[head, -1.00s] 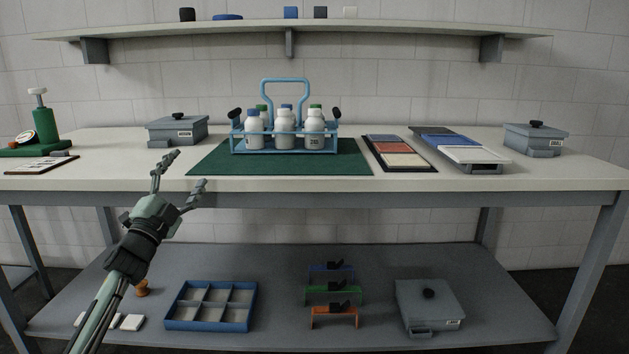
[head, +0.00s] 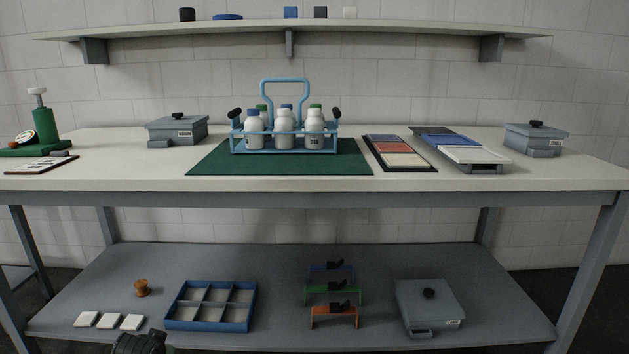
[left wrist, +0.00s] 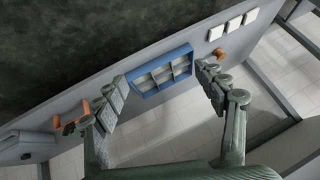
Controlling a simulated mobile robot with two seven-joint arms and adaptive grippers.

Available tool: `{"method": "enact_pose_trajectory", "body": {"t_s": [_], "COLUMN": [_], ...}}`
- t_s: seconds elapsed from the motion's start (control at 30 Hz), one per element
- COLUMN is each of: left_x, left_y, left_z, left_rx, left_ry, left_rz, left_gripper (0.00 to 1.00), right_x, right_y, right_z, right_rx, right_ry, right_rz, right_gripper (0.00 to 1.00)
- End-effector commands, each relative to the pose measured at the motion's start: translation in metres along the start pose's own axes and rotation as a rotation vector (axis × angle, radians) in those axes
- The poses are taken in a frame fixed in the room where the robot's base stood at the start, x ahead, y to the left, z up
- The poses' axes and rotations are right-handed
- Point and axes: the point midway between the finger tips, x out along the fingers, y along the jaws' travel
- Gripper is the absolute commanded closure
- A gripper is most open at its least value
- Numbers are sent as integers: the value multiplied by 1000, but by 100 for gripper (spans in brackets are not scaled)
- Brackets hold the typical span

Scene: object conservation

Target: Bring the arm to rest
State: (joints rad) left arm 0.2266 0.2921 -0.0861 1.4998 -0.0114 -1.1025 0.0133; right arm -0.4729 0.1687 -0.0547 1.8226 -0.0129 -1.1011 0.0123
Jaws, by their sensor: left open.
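My left gripper (left wrist: 165,100) shows in the left wrist view with its two fingers spread wide and nothing between them. Beyond the gap lies the blue compartment tray (left wrist: 188,60) on the lower shelf, apart from the fingers. In the head view only a dark part of my left arm shows at the bottom edge, below the blue tray (head: 250,305); the fingers are out of that view. My right gripper is in neither view. On the table a light-blue bottle carrier (head: 284,151) holds several white bottles and stands upright on a green mat (head: 205,160).
Grey lidded boxes stand at the table's left (head: 180,131) and right (head: 535,142). The lower shelf (head: 385,265) bears white tiles (head: 109,320), an orange knob-shaped piece (head: 141,288), coloured brackets (head: 333,290) and another grey box (head: 430,300).

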Motion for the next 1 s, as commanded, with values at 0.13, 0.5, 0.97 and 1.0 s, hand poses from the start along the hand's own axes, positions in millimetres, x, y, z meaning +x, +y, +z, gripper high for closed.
{"method": "enact_pose_trajectory", "body": {"t_s": [0.13, 0.5, 0.97, 1.0], "left_x": [-3, -68, -77, -77], "left_y": [50, 127, 132, 132], "left_z": [104, 308, 324, 324], "left_rx": [21, 28, 27, 27], "left_ry": [-100, -313, -331, -331], "left_rz": [65, 186, 196, 196], "left_gripper": [29, 29, 29, 29], "right_x": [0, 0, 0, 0], "right_y": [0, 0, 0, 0], "right_z": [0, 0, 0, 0], "right_rx": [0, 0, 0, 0], "right_ry": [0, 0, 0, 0], "right_rz": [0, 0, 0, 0], "right_gripper": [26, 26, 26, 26]}}
